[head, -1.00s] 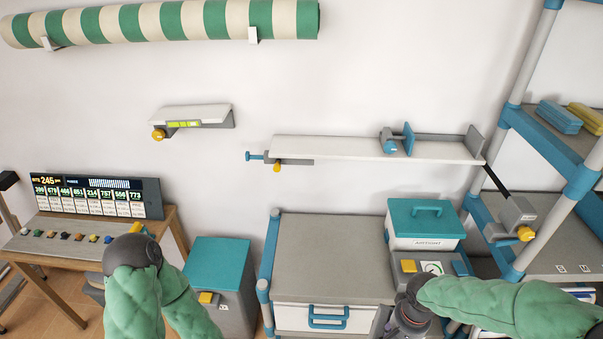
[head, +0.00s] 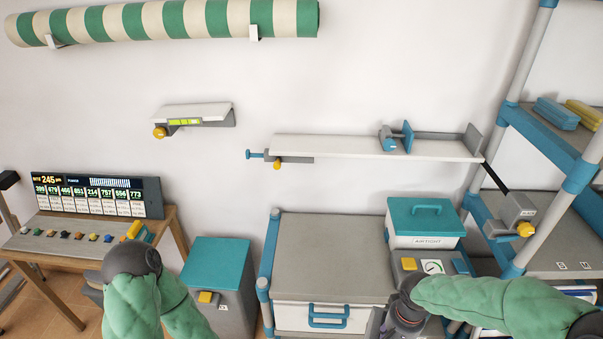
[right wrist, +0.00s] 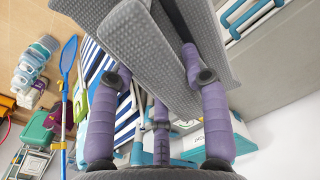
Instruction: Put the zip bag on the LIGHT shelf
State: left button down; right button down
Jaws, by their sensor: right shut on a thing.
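My right gripper (right wrist: 160,72) is shut on a grey, dimpled, folded sheet-like thing (right wrist: 150,45) in the right wrist view. I cannot tell for sure that this is the zip bag. In the head view my right gripper (head: 398,318) is low at the right, in front of the grey cabinet, and its load is mostly hidden. A small white wall shelf (head: 205,111) with a yellow-green display is at upper left. A long white wall shelf (head: 350,147) is at centre right. No LIGHT label is readable. My left gripper (head: 95,287) is low left, its fingers mostly hidden.
A blue clamp (head: 397,138) sits on the long shelf. Below are a grey-topped drawer cabinet (head: 328,245), a teal-lidded AIRTIGHT box (head: 425,228) and a teal-topped bin (head: 217,262). A blue-posted rack (head: 535,150) stands at right. The wall between the shelves is clear.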

jog(key=w+a+f+n+b, duration=0.2)
jog(key=w+a+f+b, duration=0.1)
jog(key=w+f+b, duration=0.1)
jog(key=w+a+f+n+b, duration=0.2)
jog(key=w+f+b, duration=0.3)
jog(key=f+b, duration=0.2)
notch_tip(320, 180, down, 2)
jog(key=shift+w+a+f, duration=0.1)
jog(key=shift+w+a, duration=0.1)
jog(key=shift+a, duration=0.2)
